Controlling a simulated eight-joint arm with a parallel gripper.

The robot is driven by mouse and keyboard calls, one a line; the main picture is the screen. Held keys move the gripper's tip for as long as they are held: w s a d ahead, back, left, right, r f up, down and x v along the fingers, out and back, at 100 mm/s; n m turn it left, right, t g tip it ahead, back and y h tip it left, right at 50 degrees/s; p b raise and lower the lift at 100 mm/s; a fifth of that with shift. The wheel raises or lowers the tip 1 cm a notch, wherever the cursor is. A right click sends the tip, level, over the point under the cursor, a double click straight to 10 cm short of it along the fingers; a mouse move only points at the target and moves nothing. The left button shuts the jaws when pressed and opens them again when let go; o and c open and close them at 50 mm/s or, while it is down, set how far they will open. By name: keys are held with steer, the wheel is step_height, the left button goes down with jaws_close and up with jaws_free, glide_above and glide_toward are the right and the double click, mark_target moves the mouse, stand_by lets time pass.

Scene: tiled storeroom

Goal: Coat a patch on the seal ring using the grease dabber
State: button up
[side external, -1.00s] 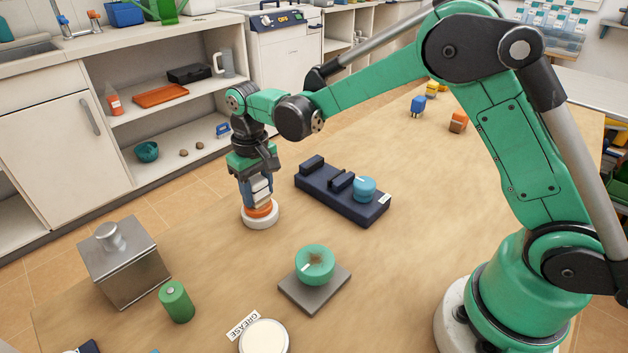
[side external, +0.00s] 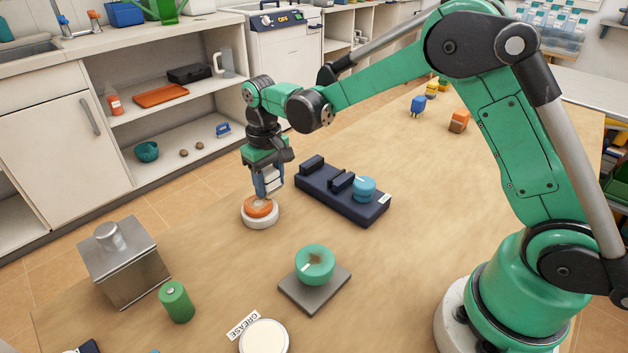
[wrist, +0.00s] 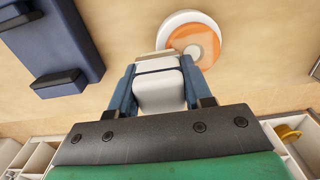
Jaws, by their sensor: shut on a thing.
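My gripper (side external: 268,188) is shut on a white block-like tool, which I take for the grease dabber (side external: 272,182). In the wrist view the dabber (wrist: 160,88) sits between the blue fingers, with a beige edge at its far end. Just below it is an orange round piece, apparently the seal ring (side external: 257,208), on a white round base (side external: 262,222). In the wrist view the orange ring (wrist: 180,42) has a pale patch near its middle. Whether the dabber touches the ring is unclear. A cream-topped round pot (side external: 264,338) stands beside a GREASE label (side external: 243,324).
A dark blue rack (side external: 325,196) with a blue round piece (side external: 364,187) lies right of my gripper. A teal round piece with a brown patch (side external: 315,264) sits on a grey plate (side external: 298,294). A metal box (side external: 124,268) and green cylinder (side external: 176,301) stand at front left.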

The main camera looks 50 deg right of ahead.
mark_target(267, 172)
steer(key=shift+r, duration=3.95)
steer(key=shift+a, duration=0.15)
steer(key=shift+f, duration=0.1)
